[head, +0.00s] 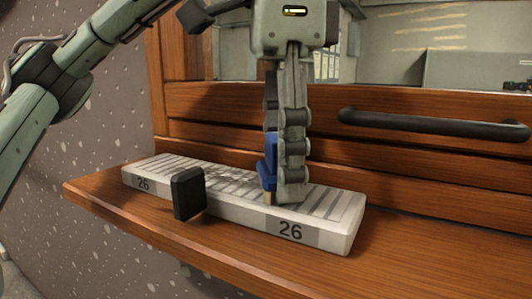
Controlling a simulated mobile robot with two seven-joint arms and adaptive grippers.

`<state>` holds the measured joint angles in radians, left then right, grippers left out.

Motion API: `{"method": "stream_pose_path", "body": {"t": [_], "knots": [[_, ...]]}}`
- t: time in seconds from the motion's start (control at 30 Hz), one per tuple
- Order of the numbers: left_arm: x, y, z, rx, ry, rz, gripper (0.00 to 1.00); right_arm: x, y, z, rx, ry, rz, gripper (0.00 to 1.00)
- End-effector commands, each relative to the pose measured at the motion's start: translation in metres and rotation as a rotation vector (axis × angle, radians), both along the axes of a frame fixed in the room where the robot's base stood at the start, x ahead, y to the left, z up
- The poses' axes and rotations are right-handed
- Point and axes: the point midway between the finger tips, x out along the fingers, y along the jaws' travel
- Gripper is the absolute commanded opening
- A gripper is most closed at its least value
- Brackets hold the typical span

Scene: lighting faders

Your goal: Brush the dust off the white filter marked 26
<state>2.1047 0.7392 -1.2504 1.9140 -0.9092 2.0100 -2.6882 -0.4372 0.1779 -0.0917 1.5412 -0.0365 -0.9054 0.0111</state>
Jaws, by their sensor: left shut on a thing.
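The white filter (340,236) is a long pleated block lying on a wooden shelf, with 26 on its front side at both ends. Faint greyish marks show on its pleats near the middle; I cannot tell how much is dust. My left gripper (279,180) points down over the right half of the filter. It is shut on a blue brush (268,172), whose pale tip is low at the pleats. I cannot tell if the tip touches them. The gripper's finger hides part of the brush and filter. My right gripper is out of view.
A dark block (188,193) shows in front of the filter's left half; whether it rests on the shelf is unclear. The wooden shelf (400,262) is bare at right. A dark bar handle (430,124) is on the wooden panel behind. A speckled wall is at left.

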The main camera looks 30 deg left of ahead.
Motion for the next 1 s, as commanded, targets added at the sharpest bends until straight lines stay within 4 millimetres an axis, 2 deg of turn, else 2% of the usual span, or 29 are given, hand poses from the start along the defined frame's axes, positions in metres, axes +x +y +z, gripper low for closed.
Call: {"method": "stream_pose_path", "body": {"t": [0.17, 0.43, 0.73, 1.0], "knots": [[0.0, -0.006, 0.0, 0.0, 0.001, -0.002, 0.0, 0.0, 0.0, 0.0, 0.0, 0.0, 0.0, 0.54], [-0.001, -0.03, -0.001, -0.001, 0.002, -0.002, 0.0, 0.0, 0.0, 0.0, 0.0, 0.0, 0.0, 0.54], [-0.001, -0.041, -0.002, 0.0, 0.0, -0.002, 0.0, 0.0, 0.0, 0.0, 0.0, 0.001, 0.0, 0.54], [-0.002, -0.065, -0.003, 0.0, 0.002, -0.003, 0.0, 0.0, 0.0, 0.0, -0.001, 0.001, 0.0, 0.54]]}}
